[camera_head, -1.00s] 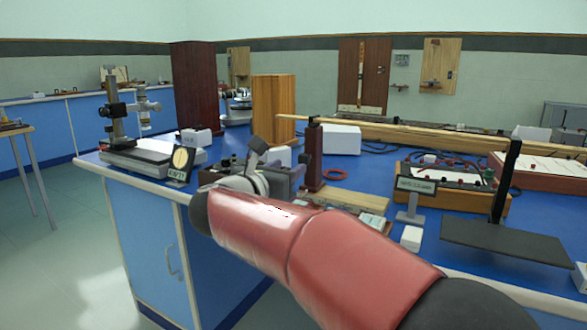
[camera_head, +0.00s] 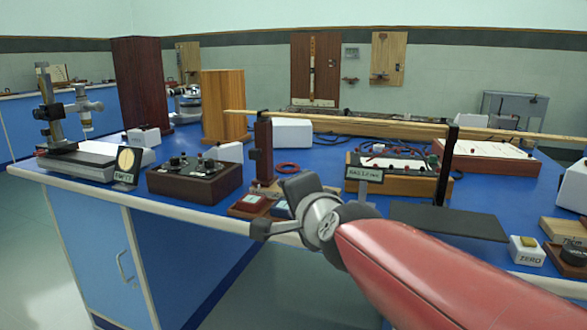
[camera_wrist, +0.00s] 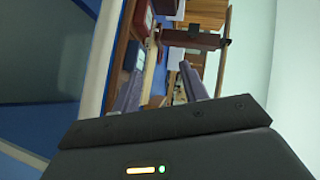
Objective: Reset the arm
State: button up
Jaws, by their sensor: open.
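My red arm (camera_head: 430,265) reaches in from the lower right in the head view. Its grey wrist end is at the bench's front edge, in front of the small boxes. In the wrist view my gripper (camera_wrist: 160,66) has its two dark fingers apart, with nothing held between them. Beyond the fingers the wrist view shows the bench top and its apparatus turned sideways. The fingertips are hard to make out in the head view.
The blue bench (camera_head: 330,160) carries a wooden beam (camera_head: 350,124) on posts, a dark wooden box with knobs (camera_head: 195,183), a microscope stand (camera_head: 55,115) and a black plate (camera_head: 445,221). A white ZERO box (camera_head: 526,250) is at right. Floor at lower left is clear.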

jog(key=s+d+f+n+g+h, duration=0.2)
jog(key=s+d+f+n+g, duration=0.2)
jog(key=s+d+f, duration=0.4)
jog(key=s+d+f+n+g+h, duration=0.3)
jog(key=s+d+f+n, duration=0.3)
jog(key=s+f, duration=0.5)
jog(key=shift+s+d+f+n+g, duration=0.15)
jog(key=shift+s+d+n+g, duration=0.25)
jog(key=shift+s+d+g, duration=0.5)
jog(key=shift+d, duration=0.1)
